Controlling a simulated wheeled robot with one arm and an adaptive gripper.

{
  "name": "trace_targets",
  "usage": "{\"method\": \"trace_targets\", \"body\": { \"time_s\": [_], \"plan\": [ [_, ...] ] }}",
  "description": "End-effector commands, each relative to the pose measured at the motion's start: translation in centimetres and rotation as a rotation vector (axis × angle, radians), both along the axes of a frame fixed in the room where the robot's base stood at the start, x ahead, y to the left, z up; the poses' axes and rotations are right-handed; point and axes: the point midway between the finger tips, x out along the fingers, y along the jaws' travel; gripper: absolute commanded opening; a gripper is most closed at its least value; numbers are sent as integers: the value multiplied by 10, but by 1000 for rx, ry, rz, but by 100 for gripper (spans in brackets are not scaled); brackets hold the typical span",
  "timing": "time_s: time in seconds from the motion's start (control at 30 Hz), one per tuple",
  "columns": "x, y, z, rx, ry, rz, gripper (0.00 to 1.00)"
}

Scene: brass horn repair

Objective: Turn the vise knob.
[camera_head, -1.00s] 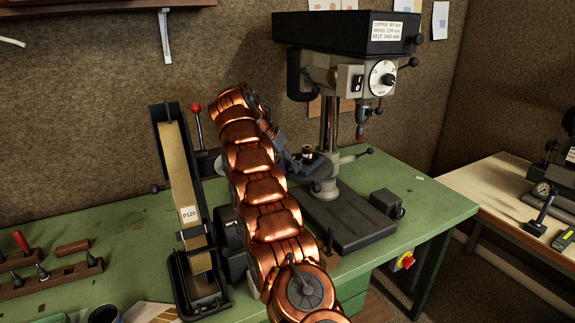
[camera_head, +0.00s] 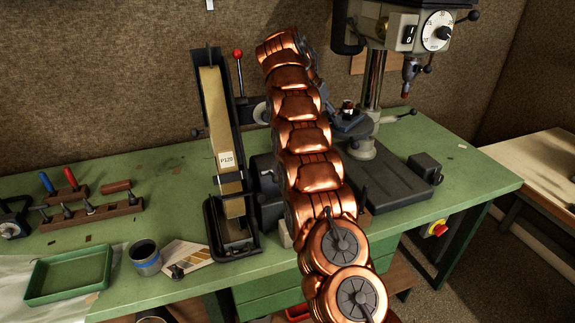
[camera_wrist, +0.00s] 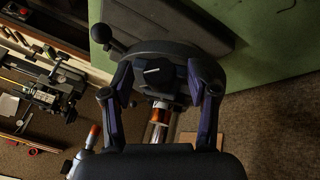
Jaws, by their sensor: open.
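In the head view the drill press (camera_head: 374,85) stands behind my copper-coloured arm. My gripper (camera_head: 345,122) is partly hidden by the arm, close to the left side of the drill press's small table. In the wrist view my gripper (camera_wrist: 163,72) is open, its two dark purple fingers spread on either side of a dark part in front of a round dark plate (camera_wrist: 180,50). I cannot tell whether the fingers touch it. A ball-ended lever (camera_wrist: 112,34) sticks out from the plate. I cannot tell for sure which part is the vise knob.
A belt sander (camera_head: 222,125) with a red-knobbed lever stands left of my arm. A dark block (camera_head: 424,168) sits on the right of the drill base. A tool rack (camera_head: 95,211), green tray (camera_head: 68,275) and cup (camera_head: 145,258) stand left.

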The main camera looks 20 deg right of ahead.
Motion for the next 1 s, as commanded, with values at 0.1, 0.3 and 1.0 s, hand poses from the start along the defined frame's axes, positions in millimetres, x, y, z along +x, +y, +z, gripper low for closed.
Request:
{"method": "trace_targets", "body": {
  "time_s": [0.1,0.3,1.0],
  "plan": [
    [-1,0,-4,19,-46,0,59],
    [-2,0,-6,56,-121,0,59],
    [-7,-2,-5,198,-423,0,59]
  ]
}}
